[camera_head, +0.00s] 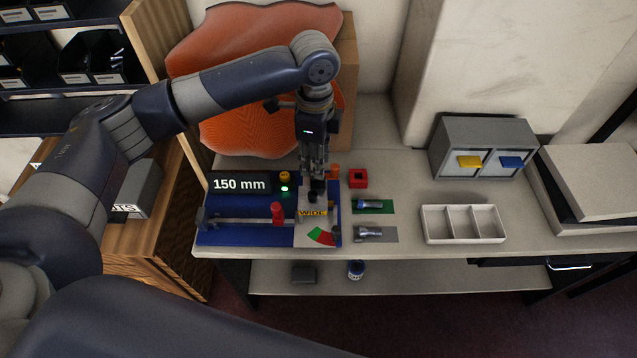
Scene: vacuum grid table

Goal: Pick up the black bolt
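My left arm comes in from the left and its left gripper (315,178) points straight down over the right part of a blue device (240,237). A small dark piece (313,198) shows at the fingertips, just above the yellow "WIDE" label; it may be the black bolt, but it is too small to be sure. Whether the fingers touch it or are closed around it cannot be told. Two other bolts lie at the right: a blue-ended one (368,204) on a green mat and a silver one (368,233) on a grey mat. My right gripper is not in view.
The blue device has a "150 mm" display (240,184), a red knob (278,211) and a green light. A red square holder (358,178), a white three-compartment tray (463,224) and a grey drawer unit (484,146) stand to the right. An orange panel (255,75) stands behind.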

